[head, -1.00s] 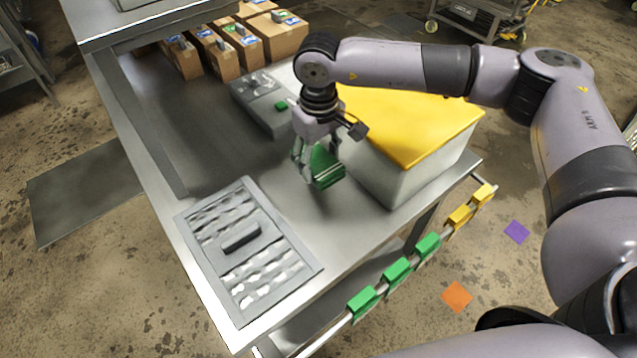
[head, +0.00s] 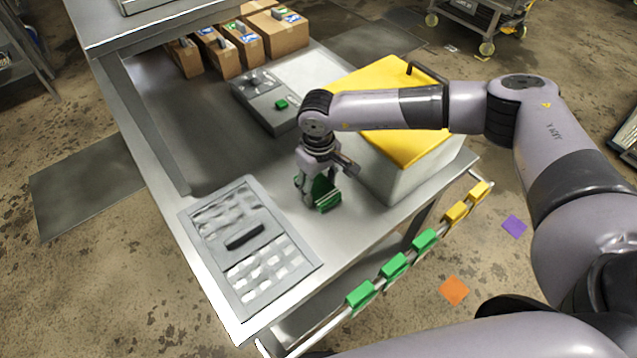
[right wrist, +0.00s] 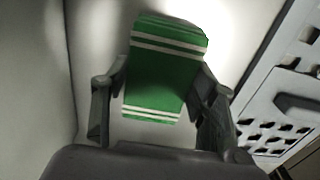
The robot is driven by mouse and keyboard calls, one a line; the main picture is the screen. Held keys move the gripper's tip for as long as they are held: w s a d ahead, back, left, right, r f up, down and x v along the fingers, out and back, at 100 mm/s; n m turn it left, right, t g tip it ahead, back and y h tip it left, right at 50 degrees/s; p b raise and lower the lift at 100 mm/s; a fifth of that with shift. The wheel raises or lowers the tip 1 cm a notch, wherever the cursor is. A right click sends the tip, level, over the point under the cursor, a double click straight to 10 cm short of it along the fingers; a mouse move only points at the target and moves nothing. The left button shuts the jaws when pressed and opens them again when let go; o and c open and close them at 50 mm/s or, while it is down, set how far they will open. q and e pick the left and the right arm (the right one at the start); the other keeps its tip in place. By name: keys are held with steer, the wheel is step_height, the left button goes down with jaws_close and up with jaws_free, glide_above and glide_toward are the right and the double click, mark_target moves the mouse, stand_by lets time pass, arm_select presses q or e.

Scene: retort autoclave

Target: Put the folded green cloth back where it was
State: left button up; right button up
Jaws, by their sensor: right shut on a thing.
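The folded green cloth (head: 325,193) is between the fingers of my right gripper (head: 318,192), low over the metal table (head: 225,160). In the right wrist view the cloth (right wrist: 165,70) shows as a green block with white stripes, and the fingers of my right gripper (right wrist: 160,105) press on its two sides. I cannot tell whether the cloth touches the tabletop. It is left of the white bin with the yellow lid (head: 405,180). My left gripper is not in view.
A grey tray with a black handle (head: 250,190) lies at the table's front left. A grey device with a green button (head: 262,110) and cardboard boxes (head: 262,38) stand behind. Green and yellow clips (head: 395,265) hang on the front rail.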

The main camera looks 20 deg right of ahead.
mark_target(318, 187)
steer(key=o, duration=1)
steer(key=shift+r, duration=0.15)
steer(key=shift+w+r, duration=0.1)
steer(key=shift+r, duration=0.25)
steer(key=shift+r+b, duration=1.25)
steer(key=shift+r, duration=4.3)
